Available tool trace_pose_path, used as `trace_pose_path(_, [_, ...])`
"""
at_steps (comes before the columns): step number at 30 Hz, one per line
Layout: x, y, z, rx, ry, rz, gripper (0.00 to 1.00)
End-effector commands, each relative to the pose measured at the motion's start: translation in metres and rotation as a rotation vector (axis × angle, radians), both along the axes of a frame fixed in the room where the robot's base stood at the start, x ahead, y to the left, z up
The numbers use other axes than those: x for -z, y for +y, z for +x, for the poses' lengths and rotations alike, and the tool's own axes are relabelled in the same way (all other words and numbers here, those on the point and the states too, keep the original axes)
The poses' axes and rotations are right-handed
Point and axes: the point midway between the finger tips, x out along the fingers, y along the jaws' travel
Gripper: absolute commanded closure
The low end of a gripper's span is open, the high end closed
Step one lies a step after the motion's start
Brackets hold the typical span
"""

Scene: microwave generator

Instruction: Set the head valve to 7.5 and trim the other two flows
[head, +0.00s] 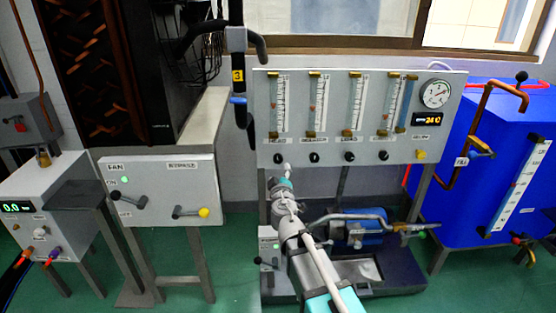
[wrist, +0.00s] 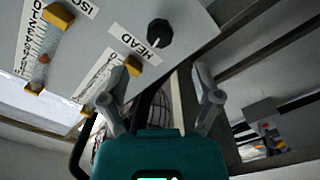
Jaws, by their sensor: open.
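The grey flow panel (head: 340,85) stands ahead with several upright flow tubes and a row of black knobs. The leftmost knob (head: 278,158) sits under the leftmost tube (head: 278,103). In the wrist view the black HEAD knob (wrist: 158,32) has a HEAD label (wrist: 138,44) beside it. The neighbouring tube (wrist: 44,48) shows a reddish float. The second knob (head: 314,157) is to the right in the head view. My gripper (head: 286,172) is just below the leftmost knob; in the wrist view its fingers (wrist: 166,67) are open, empty and apart from the knob. Scale readings are too small to tell.
A pressure gauge (head: 436,94) and an orange display (head: 427,119) are at the panel's right. A blue pump (head: 362,235) sits beneath the panel. A blue tank (head: 475,185) with a pipe stands at right. A FAN switch box (head: 160,190) stands left.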

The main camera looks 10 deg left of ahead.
Motion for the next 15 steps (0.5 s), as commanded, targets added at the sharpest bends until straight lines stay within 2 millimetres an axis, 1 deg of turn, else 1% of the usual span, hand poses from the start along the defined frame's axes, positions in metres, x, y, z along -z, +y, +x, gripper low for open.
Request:
trace_pose_path(1, [0.0, 0.004, 0.012, 0.0, 0.0, 0.0, 0.19])
trace_pose_path(6, [0.0, 0.011, 0.037, 0.001, 0.001, 0.0, 0.19])
trace_pose_path(12, [0.0, 0.018, 0.065, 0.001, 0.0, 0.0, 0.19])
trace_pose_path(15, [0.0, 0.021, 0.075, 0.001, 0.001, 0.0, 0.19])
